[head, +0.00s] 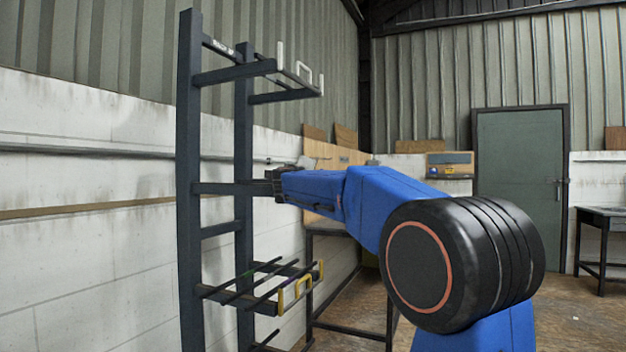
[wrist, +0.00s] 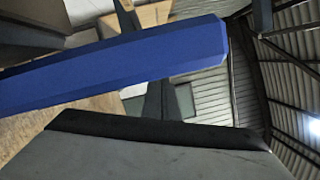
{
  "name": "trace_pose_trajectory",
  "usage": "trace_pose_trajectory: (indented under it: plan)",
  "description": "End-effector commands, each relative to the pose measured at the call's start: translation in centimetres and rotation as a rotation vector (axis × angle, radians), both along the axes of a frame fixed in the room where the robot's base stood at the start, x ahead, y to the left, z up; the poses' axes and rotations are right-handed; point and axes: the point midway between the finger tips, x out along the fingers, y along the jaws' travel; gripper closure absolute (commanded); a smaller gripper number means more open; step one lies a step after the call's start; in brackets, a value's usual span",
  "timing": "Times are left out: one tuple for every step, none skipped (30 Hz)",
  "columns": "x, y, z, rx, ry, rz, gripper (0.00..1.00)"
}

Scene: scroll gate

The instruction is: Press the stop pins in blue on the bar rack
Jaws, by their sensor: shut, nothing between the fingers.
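The bar rack (head: 189,130) is a dark upright frame at the left of the head view, with arms at three levels. White stop pins (head: 300,72) stand at the front of the upper level. Yellow stop pins (head: 301,284) stand at the front of the lower level. My gripper (head: 272,180) is shut and empty at the middle level, by the rack's right upright. My gripper and arm cover the front of that level. A blue bevelled bar (wrist: 120,65) crosses the wrist view close up; I cannot tell whether it is a blue stop pin.
Several thin dark bars (head: 247,280) lie across the lower arms. A pale wall (head: 90,240) runs behind the rack. A wooden board (head: 325,160) and a dark frame stand beyond my arm. The floor at the right, toward the green door (head: 519,165), is open.

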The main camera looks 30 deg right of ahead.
Motion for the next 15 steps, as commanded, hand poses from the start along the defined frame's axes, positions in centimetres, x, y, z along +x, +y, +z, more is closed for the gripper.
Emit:
trace_pose_trajectory:
  plan:
    - [0.15, 0.13, 0.16, -0.016, 0.021, 0.001, 1.0]
    - [0.23, 0.19, 0.22, -0.027, 0.035, 0.001, 1.0]
    - [0.33, 0.27, 0.28, -0.04, 0.053, 0.001, 1.0]
    - [0.41, 0.33, 0.32, -0.051, 0.065, 0.001, 1.0]
    - [0.47, 0.38, 0.38, -0.06, 0.076, 0.001, 1.0]
    - [0.55, 0.44, 0.43, -0.072, 0.089, 0.0, 1.0]
    - [0.61, 0.48, 0.45, -0.079, 0.098, 0.0, 1.0]
    - [0.66, 0.52, 0.48, -0.086, 0.107, 0.0, 1.0]
    - [0.72, 0.57, 0.5, -0.095, 0.117, 0.0, 1.0]
    - [0.77, 0.6, 0.5, -0.101, 0.124, 0.0, 1.0]
    - [0.81, 0.63, 0.5, -0.105, 0.13, 0.0, 1.0]
    - [0.86, 0.66, 0.5, -0.111, 0.138, 0.0, 1.0]
    - [0.89, 0.68, 0.52, -0.115, 0.142, 0.0, 1.0]
    - [0.92, 0.7, 0.53, -0.118, 0.146, 0.0, 1.0]
    - [0.95, 0.73, 0.54, -0.122, 0.151, 0.0, 1.0]
